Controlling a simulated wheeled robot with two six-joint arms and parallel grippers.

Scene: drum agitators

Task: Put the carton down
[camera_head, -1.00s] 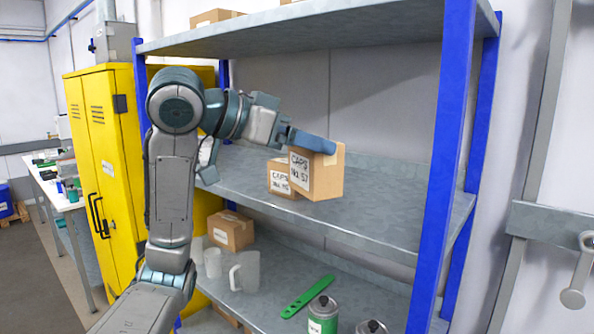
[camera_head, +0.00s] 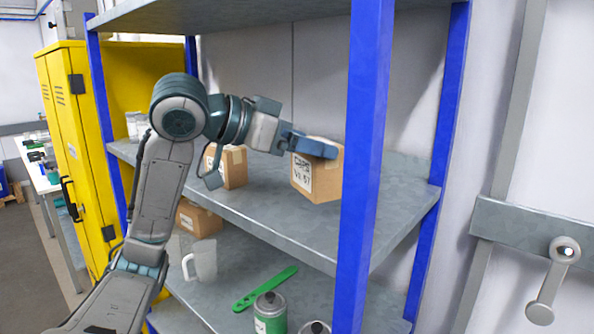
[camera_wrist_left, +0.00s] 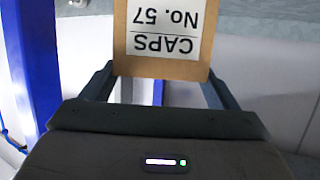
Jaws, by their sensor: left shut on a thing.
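My left gripper (camera_head: 312,146) is shut on a brown carton (camera_head: 318,179) labelled "CAPS No. 57". In the head view the carton is at the middle shelf level, close to the blue front post. I cannot tell whether its base touches the shelf. In the left wrist view the carton (camera_wrist_left: 162,66) sits between the two fingers, its label upside down. The middle shelf (camera_head: 290,222) has bare metal around the carton. My right gripper is in neither view.
A second carton (camera_head: 232,167) stands on the middle shelf to the left. The blue front post (camera_head: 362,150) is just right of the held carton. Below are a mug (camera_head: 203,262), another carton (camera_head: 197,218), a green tool (camera_head: 265,288) and cans (camera_head: 270,313).

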